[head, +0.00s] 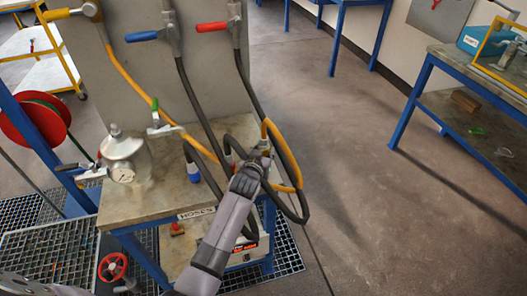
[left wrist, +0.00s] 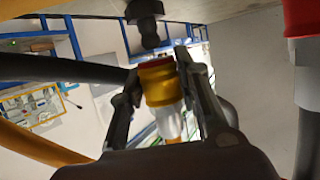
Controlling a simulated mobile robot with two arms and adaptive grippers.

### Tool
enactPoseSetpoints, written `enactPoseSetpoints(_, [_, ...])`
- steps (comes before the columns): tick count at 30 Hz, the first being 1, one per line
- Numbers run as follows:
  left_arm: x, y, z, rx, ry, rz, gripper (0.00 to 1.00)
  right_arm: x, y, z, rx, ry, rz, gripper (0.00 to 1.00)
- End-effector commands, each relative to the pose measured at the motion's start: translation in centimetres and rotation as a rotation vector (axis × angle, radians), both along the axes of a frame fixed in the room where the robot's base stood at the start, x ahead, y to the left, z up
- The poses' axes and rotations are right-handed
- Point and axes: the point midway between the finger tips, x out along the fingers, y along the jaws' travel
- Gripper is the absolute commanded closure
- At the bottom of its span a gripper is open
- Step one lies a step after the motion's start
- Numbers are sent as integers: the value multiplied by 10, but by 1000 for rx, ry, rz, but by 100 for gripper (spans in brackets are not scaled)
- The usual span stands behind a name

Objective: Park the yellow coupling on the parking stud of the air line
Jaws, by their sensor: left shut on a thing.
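The yellow coupling (left wrist: 160,84), with a dark red ring at its upper end and a pale metal body below, is between the two fingers of my left gripper (left wrist: 160,76). The gripper is shut on it. A dark stud (left wrist: 146,22) with a wide collar and narrower tip is just above the coupling in the left wrist view; a small gap seems to separate them. In the head view my left gripper (head: 254,168) is at the right edge of the bench, by the looped yellow air hose (head: 291,158). The coupling is mostly hidden there.
A red coupling (left wrist: 301,18) is close at the right in the left wrist view. Dark hoses (head: 200,105) cross near my gripper. A vessel with a gauge (head: 124,160) stands left. The floor to the right is clear.

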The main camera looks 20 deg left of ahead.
Motion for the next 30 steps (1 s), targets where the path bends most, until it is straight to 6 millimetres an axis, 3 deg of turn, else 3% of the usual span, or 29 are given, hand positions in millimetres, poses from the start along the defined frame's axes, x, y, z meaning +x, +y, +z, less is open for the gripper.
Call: enactPoseSetpoints(30, [0,0,-30,0,-2,0,100,0,4,-22,5,0,0,59])
